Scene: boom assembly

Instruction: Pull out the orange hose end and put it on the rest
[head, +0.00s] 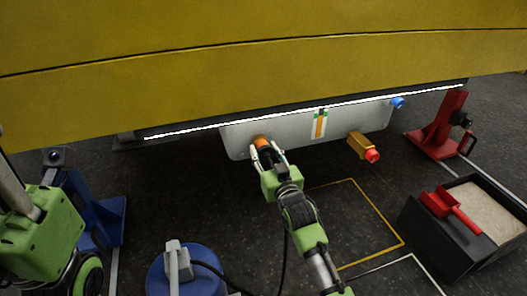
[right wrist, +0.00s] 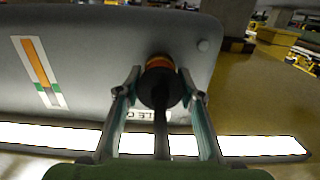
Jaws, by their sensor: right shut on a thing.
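The orange hose end (head: 261,142) sits at the lower left of a grey panel (head: 285,133) under the yellow boom. In the right wrist view it shows as an orange ring (right wrist: 159,62) with a black round body in front. My right gripper (head: 270,150) is shut on the hose end, with one finger on each side of it in the right wrist view (right wrist: 160,85). The hose end is against the panel; I cannot tell how deep it sits. My left arm shows at the left edge, but its gripper is not in view. I cannot tell which thing is the rest.
A brass fitting (head: 356,146) with a red cap and a blue knob (head: 397,102) are right on the panel. A red stand (head: 440,128), a black sand box (head: 432,236), a blue stand (head: 103,215) and a blue round device (head: 208,283) surround the floor. Yellow-outlined floor is clear.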

